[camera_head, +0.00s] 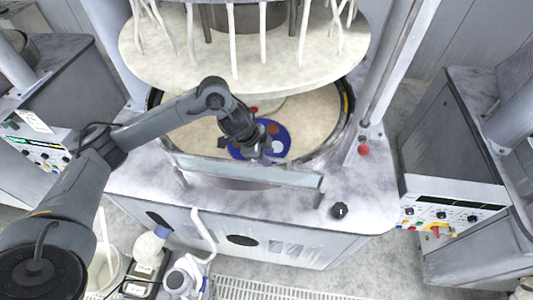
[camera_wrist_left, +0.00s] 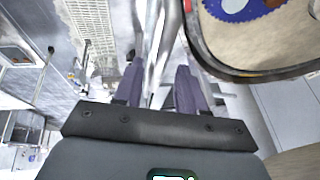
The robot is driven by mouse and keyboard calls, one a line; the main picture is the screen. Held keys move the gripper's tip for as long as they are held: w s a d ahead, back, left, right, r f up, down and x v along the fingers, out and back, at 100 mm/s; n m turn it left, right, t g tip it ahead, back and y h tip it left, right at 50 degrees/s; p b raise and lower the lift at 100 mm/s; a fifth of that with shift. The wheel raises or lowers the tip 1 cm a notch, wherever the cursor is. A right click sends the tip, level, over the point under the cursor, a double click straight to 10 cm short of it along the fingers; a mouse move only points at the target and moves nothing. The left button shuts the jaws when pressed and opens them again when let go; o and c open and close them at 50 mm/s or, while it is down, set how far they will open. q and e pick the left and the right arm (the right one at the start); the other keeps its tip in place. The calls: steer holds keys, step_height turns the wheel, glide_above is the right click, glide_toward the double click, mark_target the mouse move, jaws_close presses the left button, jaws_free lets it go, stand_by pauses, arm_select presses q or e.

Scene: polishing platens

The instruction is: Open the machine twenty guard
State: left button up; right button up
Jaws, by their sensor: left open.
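The machine's guard (camera_head: 245,173) is a pale metal-edged strip across the front of the round polishing platen. It stands upright in front of the bowl. My left gripper (camera_head: 268,158) reaches over the platen from the left and is at the guard's upper edge, right of its middle. In the left wrist view the gripper (camera_wrist_left: 157,85) has its two purple-padded fingers apart. The guard's shiny edge (camera_wrist_left: 163,40) runs between them; whether either finger touches it I cannot tell. My right gripper is not in view.
A blue carrier disc (camera_head: 284,135) lies on the beige platen (camera_head: 312,118). A large upper plate (camera_head: 150,65) with hanging white tubes is above. A red button (camera_head: 364,150) and a black knob (camera_head: 339,210) are on the deck. Bottles (camera_head: 148,247) stand below at front left.

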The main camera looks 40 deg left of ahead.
arm_select(q)
steer(key=shift+f, duration=0.15)
jaws_close()
stand_by(0.4)
